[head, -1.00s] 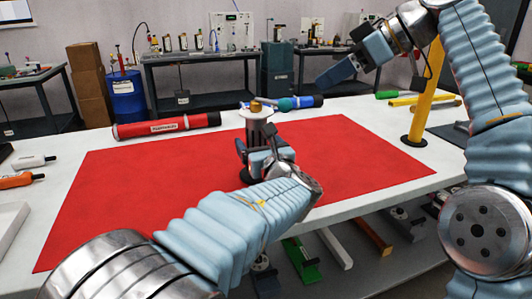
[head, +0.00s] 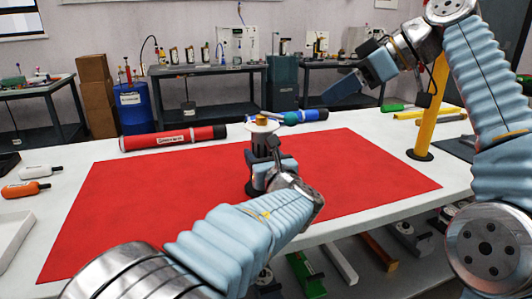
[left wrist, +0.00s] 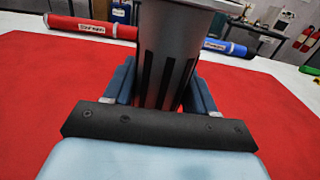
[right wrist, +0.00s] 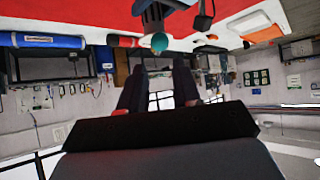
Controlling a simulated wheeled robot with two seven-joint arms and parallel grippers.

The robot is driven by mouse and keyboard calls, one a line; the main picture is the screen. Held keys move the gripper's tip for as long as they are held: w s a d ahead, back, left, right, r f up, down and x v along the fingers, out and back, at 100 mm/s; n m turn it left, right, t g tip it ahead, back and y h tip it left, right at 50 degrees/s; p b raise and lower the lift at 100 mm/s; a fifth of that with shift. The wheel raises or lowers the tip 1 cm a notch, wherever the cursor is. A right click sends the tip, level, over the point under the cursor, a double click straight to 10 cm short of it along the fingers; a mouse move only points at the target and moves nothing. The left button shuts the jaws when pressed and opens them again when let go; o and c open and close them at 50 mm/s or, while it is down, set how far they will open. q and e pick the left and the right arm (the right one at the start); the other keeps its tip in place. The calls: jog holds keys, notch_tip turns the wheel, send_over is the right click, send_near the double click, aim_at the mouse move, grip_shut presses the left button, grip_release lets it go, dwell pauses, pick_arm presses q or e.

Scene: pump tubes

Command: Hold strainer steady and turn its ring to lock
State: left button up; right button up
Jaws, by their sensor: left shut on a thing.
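My left gripper (head: 262,172) is shut on this body, one finger on each side. Which part is the ring, I cannot tell. My right gripper (head: 332,96) is in the air to the right of the strainer, apart from it. In the right wrist view its fingers (right wrist: 160,85) are apart with nothing between them.
A red tube (head: 170,138) and a blue tube (head: 305,116) lie behind the mat. A yellow post (head: 430,120) stands at right. Orange (head: 25,188) and white (head: 40,171) bottles and a white tray (head: 12,225) are at left. The mat around the strainer is clear.

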jog(key=f, duration=0.1)
jog(key=w+f+n+g+y, duration=0.1)
jog(key=w+f, duration=0.1)
jog(key=shift+a+f+g, duration=0.2)
jog(key=shift+g, duration=0.2)
jog(key=c, duration=0.5)
jog(key=w+f+n+g+y, duration=0.1)
jog(key=w+d+f+n+g+y, duration=0.1)
jog(key=f, duration=0.1)
jog(key=w+d+f+y, duration=0.1)
jog(key=y, duration=0.1)
jog(key=shift+d+f+n+g, duration=0.15)
jog(key=shift+f+n+g, duration=0.15)
jog(key=shift+n+g, duration=0.1)
grip_shut()
jog(key=w+d+f+n+g+y, duration=0.1)
jog(key=d+f+n+g+y, duration=0.1)
jog(key=d+y, duration=0.3)
jog(key=d+f+n, duration=0.1)
jog(key=d, duration=0.2)
jog(key=shift+w+y, duration=0.2)
jog(key=shift+y, duration=0.1)
